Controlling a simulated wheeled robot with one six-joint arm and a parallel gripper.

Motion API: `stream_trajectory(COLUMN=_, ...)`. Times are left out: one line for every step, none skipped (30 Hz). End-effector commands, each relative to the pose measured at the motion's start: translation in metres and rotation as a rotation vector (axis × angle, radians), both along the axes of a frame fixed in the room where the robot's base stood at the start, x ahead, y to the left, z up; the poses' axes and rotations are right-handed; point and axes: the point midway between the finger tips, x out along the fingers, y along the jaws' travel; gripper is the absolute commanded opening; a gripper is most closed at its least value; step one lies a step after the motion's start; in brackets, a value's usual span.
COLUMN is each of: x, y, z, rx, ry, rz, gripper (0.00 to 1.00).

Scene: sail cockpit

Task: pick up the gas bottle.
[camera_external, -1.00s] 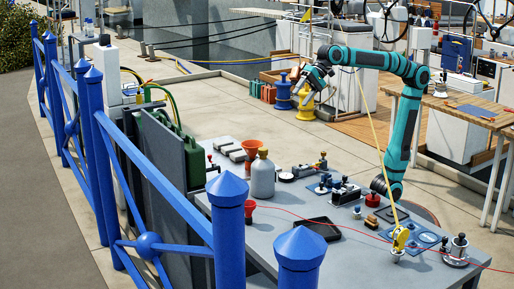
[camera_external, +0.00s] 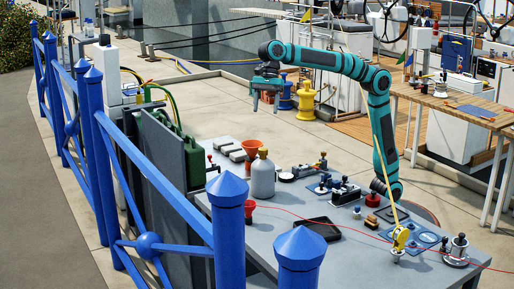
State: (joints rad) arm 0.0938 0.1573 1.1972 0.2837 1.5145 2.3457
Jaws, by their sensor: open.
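The gas bottle (camera_external: 263,177) is a grey cylinder with a tan top. It stands upright on the grey table (camera_external: 300,262), towards its back left. My gripper (camera_external: 265,108) hangs from the teal arm, pointing down, with its jaws apart and nothing seen between them. In the picture it is above the bottle, with a clear gap between them. How far behind the bottle it is in depth, I cannot tell exactly.
A black tray (camera_external: 321,229) and several fittings lie to the right. A blue fence (camera_external: 175,215) runs along the left. A yellow bollard (camera_external: 306,101) stands behind.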

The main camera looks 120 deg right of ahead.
Motion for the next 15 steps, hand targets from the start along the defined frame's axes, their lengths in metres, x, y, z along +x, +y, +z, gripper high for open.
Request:
stream_trajectory(x=0.001, y=0.001, z=-0.005, rx=0.001, ry=0.002, rz=-0.001, gripper=0.59)
stream_trajectory(x=0.003, y=0.003, z=-0.008, rx=0.001, ry=0.002, rz=-0.001, gripper=0.59)
stream_trajectory(x=0.004, y=0.004, z=-0.014, rx=0.001, ry=0.004, rz=-0.001, gripper=0.59)
stream_trajectory(x=0.005, y=0.006, z=-0.018, rx=0.001, ry=0.004, rz=0.0, gripper=0.59)
stream_trajectory(x=0.006, y=0.007, z=-0.023, rx=0.001, ry=0.004, rz=0.0, gripper=0.59)
stream_trajectory(x=0.009, y=0.009, z=-0.03, rx=0.001, ry=0.004, rz=0.0, gripper=0.59)
stream_trajectory(x=0.01, y=0.01, z=-0.035, rx=0.001, ry=0.004, rz=0.0, gripper=0.59)
stream_trajectory(x=0.011, y=0.012, z=-0.04, rx=0.001, ry=0.002, rz=0.0, gripper=0.59)
stream_trajectory(x=0.013, y=0.013, z=-0.046, rx=0.0, ry=0.003, rz=0.0, gripper=0.59)
stream_trajectory(x=0.015, y=0.014, z=-0.051, rx=0.001, ry=0.004, rz=0.0, gripper=0.59)
stream_trajectory(x=0.016, y=0.016, z=-0.056, rx=0.001, ry=0.002, rz=0.0, gripper=0.59)
stream_trajectory(x=0.018, y=0.018, z=-0.063, rx=0.001, ry=0.002, rz=0.0, gripper=0.59)
stream_trajectory(x=0.019, y=0.019, z=-0.068, rx=0.0, ry=0.003, rz=0.001, gripper=0.59)
stream_trajectory(x=0.021, y=0.02, z=-0.072, rx=0.001, ry=0.002, rz=0.001, gripper=0.59)
stream_trajectory(x=0.023, y=0.022, z=-0.079, rx=0.001, ry=0.002, rz=0.001, gripper=0.59)
